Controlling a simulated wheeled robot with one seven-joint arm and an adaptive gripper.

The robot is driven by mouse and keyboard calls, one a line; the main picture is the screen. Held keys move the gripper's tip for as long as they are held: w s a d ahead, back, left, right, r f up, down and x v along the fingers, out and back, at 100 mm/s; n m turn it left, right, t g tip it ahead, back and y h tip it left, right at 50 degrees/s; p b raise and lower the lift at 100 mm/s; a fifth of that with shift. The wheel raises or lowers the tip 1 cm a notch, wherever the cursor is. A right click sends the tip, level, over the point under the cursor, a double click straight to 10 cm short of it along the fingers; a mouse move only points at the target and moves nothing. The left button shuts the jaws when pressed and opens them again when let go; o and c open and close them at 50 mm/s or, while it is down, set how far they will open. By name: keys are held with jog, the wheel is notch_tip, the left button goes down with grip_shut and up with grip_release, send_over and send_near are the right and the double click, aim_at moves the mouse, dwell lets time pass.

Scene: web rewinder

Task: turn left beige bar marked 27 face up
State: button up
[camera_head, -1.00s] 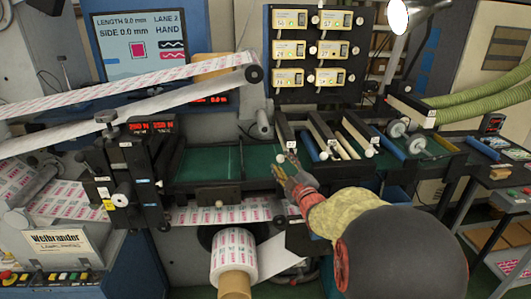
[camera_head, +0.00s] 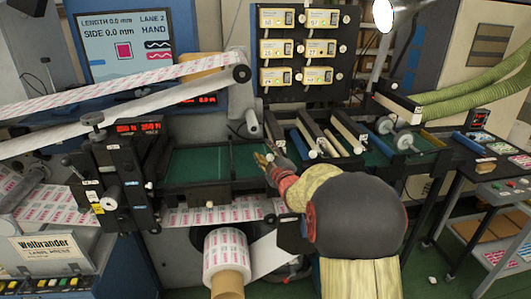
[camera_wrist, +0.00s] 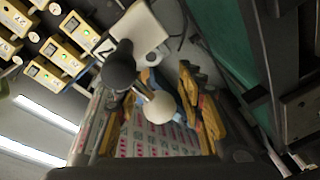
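Several beige bars (camera_head: 345,136) lie side by side in a dark tray at the middle right of the head view. Some have white round ends. The number 27 cannot be read on any bar, and the faces are too small to tell which way they are turned. My gripper (camera_head: 266,159) is just left of the leftmost bars, above the front of the green bed. Its fingers look spread. In the wrist view, my gripper's yellowish fingers (camera_wrist: 155,118) stand apart, with a white ball (camera_wrist: 160,107) and printed sheet visible between them. I see no bar held.
A black panel with yellow numbered units (camera_head: 300,47) stands behind the tray. A printed web (camera_head: 120,92) and a rewinder head (camera_head: 110,165) are at left. The green bed (camera_head: 198,162) is bare. Blue and metal rollers (camera_head: 402,140) lie right of the bars.

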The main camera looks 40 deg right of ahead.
jog(key=shift+c, duration=1.2)
jog(key=c, duration=0.7)
grip_shut()
